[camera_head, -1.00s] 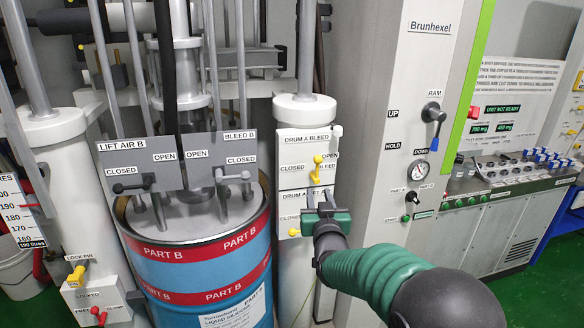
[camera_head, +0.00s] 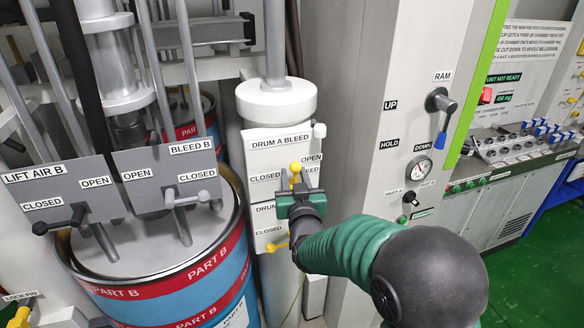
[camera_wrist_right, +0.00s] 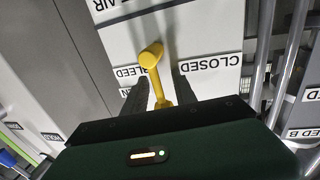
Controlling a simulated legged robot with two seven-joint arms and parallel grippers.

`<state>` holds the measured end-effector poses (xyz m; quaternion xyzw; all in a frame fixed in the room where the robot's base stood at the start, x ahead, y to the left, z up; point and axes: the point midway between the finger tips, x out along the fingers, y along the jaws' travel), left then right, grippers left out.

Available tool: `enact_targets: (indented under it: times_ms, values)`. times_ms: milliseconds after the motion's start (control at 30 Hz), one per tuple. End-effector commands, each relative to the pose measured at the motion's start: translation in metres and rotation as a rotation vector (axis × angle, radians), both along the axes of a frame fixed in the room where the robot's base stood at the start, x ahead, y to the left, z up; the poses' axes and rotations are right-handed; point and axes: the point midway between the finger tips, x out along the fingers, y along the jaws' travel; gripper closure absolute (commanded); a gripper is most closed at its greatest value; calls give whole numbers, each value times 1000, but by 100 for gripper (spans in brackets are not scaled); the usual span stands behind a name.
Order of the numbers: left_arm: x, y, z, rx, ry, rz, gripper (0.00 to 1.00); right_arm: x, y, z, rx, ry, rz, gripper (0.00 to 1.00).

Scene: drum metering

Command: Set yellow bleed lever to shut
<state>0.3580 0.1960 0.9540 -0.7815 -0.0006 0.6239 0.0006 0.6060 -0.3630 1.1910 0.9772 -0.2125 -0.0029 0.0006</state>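The yellow bleed lever (camera_head: 296,167) is on the white plate labelled DRUM A BLEED (camera_head: 281,141). OPEN is printed right of it and CLOSED to its lower left. My right gripper (camera_head: 296,182) is at this lever and hides its lower part. In the right wrist view the lever (camera_wrist_right: 153,62) rises between the two dark fingers (camera_wrist_right: 159,90). The fingers are apart, with a gap visible on each side of the lever. Whether they touch it is unclear. The lever's exact setting cannot be told. My left gripper is not in view.
A second yellow lever (camera_head: 278,245) sits on the lower plate, just under my right gripper. The PART B drum (camera_head: 150,288) and its grey valve plates stand to the left. The grey cabinet (camera_head: 375,90) with the RAM lever stands to the right.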

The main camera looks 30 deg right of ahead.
Motion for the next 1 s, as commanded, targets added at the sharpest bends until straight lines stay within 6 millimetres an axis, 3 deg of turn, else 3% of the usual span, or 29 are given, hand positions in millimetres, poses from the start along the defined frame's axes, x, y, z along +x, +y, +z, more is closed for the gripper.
enact_targets:
  times_ms: [167, 433, 1000]
  values:
    - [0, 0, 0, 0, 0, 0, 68, 0, -1, 0, 1, 0, -5, 68]
    - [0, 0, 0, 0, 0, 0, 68, 2, -1, -1, 1, 2, -4, 100]
    - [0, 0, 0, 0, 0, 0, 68, 2, -2, -2, 3, 3, -5, 100]
